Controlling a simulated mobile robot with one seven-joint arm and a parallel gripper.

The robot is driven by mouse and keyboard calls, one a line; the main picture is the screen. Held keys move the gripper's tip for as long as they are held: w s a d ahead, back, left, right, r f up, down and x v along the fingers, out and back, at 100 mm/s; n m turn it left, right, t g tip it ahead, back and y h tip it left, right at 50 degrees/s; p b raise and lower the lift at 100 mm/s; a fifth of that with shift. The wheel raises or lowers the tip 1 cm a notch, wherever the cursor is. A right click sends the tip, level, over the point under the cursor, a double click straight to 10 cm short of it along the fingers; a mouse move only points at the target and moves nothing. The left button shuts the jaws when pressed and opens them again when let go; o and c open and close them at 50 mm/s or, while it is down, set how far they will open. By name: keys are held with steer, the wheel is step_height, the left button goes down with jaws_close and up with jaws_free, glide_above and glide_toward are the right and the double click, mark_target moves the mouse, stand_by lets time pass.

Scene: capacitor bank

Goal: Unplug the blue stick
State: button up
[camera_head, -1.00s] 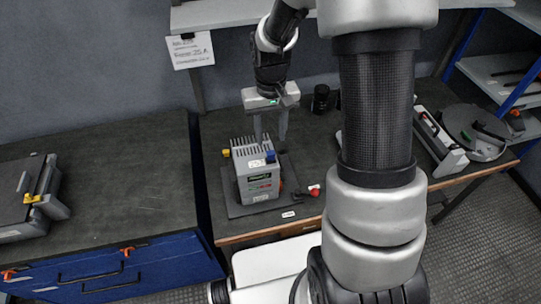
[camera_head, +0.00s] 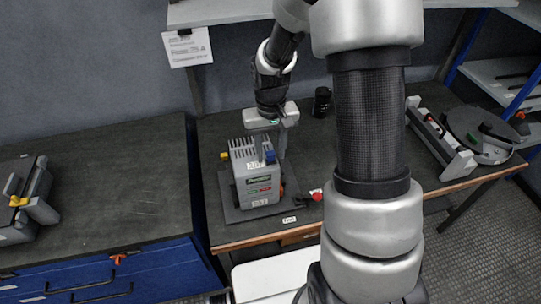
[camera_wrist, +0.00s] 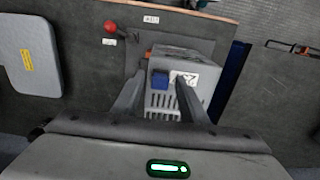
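The grey capacitor box (camera_head: 258,188) stands on a dark base plate (camera_head: 232,212) on the workbench. The blue stick (camera_head: 270,156) is a small blue block at the upper right of the box. It also shows in the wrist view as a blue square (camera_wrist: 159,80) on top of the box. My gripper (camera_wrist: 158,84) points down over the box with its two fingers apart. The blue stick appears between the fingers in the wrist view; I see no contact. In the head view one finger (camera_head: 283,143) shows behind the box, and the fingertips are partly hidden.
A yellow part (camera_head: 224,156) sticks out at the box's left. A red knob (camera_head: 316,195) lies right of the base plate. A black cylinder (camera_head: 322,101) stands behind. My arm covers part of the bench. The left bench top (camera_head: 120,180) is largely clear.

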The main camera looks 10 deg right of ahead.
mark_target(271, 153)
stand_by(0.8)
jaws_close()
steer(key=shift+r, duration=0.15)
steer(key=shift+r+p, duration=2.05)
steer(key=shift+r, duration=0.85)
